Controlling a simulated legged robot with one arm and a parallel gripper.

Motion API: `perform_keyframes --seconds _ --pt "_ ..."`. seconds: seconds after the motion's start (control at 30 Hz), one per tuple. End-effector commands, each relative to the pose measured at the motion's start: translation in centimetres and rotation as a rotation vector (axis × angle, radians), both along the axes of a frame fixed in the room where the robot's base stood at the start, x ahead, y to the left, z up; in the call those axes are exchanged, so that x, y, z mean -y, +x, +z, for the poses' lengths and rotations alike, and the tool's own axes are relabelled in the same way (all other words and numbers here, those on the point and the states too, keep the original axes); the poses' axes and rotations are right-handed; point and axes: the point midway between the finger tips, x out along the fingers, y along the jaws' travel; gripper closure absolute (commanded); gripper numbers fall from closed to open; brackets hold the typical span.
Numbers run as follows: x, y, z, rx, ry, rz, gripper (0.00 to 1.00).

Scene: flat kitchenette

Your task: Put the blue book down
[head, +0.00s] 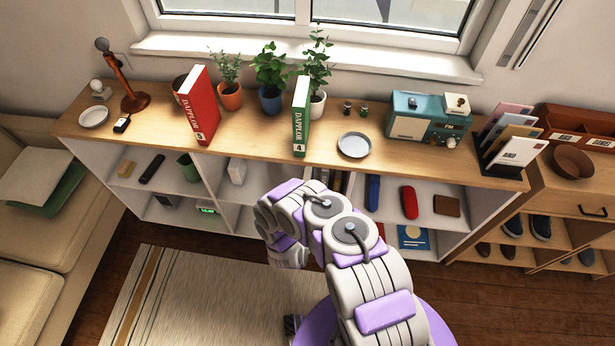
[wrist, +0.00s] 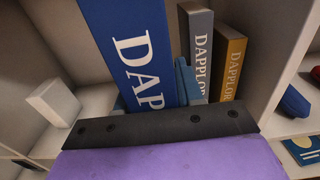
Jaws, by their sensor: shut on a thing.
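The blue book (wrist: 140,50), with white "DAPP" lettering on its spine, stands slightly tilted in the wrist view, in front of a shelf compartment. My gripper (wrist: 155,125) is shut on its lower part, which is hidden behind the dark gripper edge. A grey book (wrist: 197,50) and an ochre book (wrist: 231,62) stand to its right in the compartment. I cannot tell whether the blue book touches the shelf. In the head view my arm hides the held book.
On the shelf top (head: 250,150) stand a red book (head: 199,108), a green book (head: 301,118), potted plants, a grey plate (head: 354,145) and a teal radio (head: 425,117). A white box (wrist: 52,101) lies left of the blue book. Bare wood shows between the red and green books.

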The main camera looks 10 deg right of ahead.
Motion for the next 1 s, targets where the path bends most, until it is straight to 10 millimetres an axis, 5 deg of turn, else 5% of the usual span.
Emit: perform_keyframes --seconds 0.57,0.73,1.0 --pt "3.8 11.8 -0.1 0.005 -0.004 -0.002 1.00" --pt "3.6 11.4 -2.6 0.002 -0.003 0.001 1.00" --pt "3.7 11.4 -3.9 0.003 -0.002 0.000 1.00"
